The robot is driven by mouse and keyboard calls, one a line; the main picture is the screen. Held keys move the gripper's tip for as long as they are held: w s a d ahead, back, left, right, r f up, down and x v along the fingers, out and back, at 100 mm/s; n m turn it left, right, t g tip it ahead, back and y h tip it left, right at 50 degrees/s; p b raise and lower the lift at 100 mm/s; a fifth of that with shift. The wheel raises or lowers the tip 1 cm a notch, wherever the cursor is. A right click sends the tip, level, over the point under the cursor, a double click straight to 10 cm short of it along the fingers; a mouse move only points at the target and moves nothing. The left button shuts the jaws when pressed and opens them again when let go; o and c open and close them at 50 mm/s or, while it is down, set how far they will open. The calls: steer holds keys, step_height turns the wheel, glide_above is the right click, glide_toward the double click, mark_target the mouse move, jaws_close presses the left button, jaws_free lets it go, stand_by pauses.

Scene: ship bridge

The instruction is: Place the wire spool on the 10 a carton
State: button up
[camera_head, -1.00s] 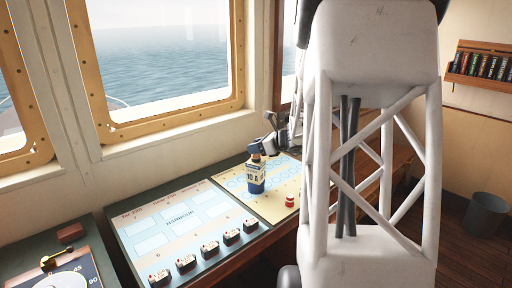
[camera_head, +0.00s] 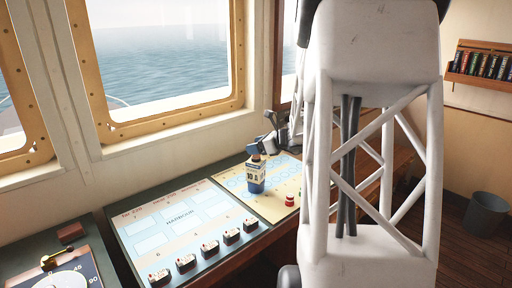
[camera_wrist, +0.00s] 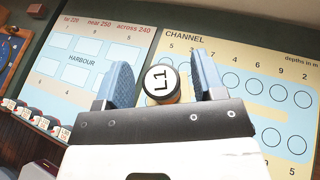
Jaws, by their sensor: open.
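The 10 A carton (camera_head: 255,180), white and blue, stands upright on the yellow chart board. A small brown and black piece, which looks like the wire spool (camera_head: 256,158), sits on its top. In the wrist view the spool (camera_wrist: 160,84) shows from its end, a black disc with a white L1 label and a tan side. My gripper (camera_head: 262,134) is open, just behind and above the carton. In the wrist view its blue fingers (camera_wrist: 163,82) stand on both sides of the spool, with gaps visible. The carton is hidden or not distinguishable there.
The window wall rises behind.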

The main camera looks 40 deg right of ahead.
steer(key=v, duration=1.2)
stand_by(0.8)
steer(key=s+a+f+n+g+y, duration=0.15)
steer(key=a+n+g, duration=0.35)
steer(key=a, duration=0.9)
steer(key=s+a+n+g+h, duration=0.1)
steer(key=s+a+n+g, duration=0.15)
steer(key=a+n, duration=0.8)
steer(key=s+a+n+g+h, duration=0.1)
steer(key=s+a+n+h, duration=0.1)
steer(key=s+a+n, duration=0.6)
steer(key=s+a+n+g+h, duration=0.1)
steer(key=s+a+n+h, duration=0.2)
steer(key=s+a+n, duration=0.4)
steer(key=s+a, duration=0.2)
steer(key=a, duration=0.5)
steer(key=shift+s+r+n+h, duration=0.2)
steer(key=shift+s+n+h, duration=0.15)
